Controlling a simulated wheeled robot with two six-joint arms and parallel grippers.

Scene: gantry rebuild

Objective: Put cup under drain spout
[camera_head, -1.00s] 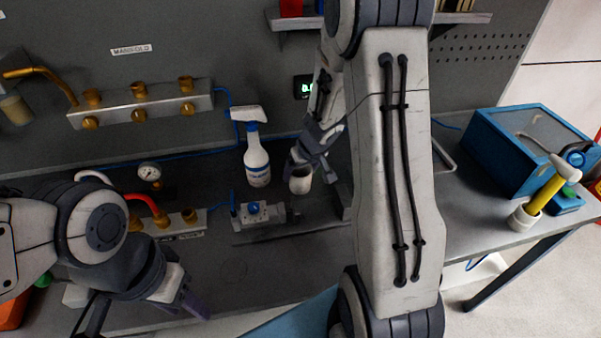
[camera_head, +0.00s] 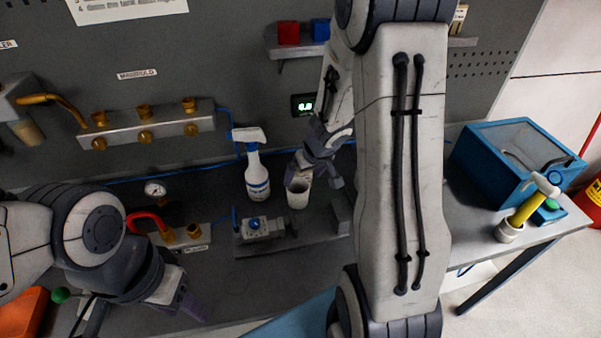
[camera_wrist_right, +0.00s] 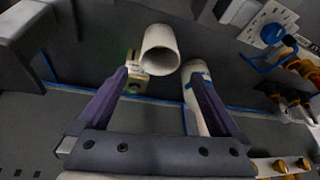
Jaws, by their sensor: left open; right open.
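A pale, open-topped cup (camera_head: 298,194) is on the dark bench, right of the spray bottle. My right gripper (camera_head: 318,170) is just above and beside the cup. In the right wrist view the cup (camera_wrist_right: 160,42) lies just beyond the gap between the fingertips of my open right gripper (camera_wrist_right: 160,78), its open rim facing the camera. Nothing shows gripped. My left gripper (camera_head: 187,303) is low at the left near the bench front, away from the cup. A curved brass pipe (camera_head: 50,99) sticks out at far left; I cannot tell whether it is the drain spout.
A spray bottle (camera_head: 257,175) stands left of the cup. A brass-fitted manifold (camera_head: 148,126) hangs on the wall. A blue box (camera_head: 507,165) and a white pot (camera_head: 509,232) holding a yellow-handled hammer are at right.

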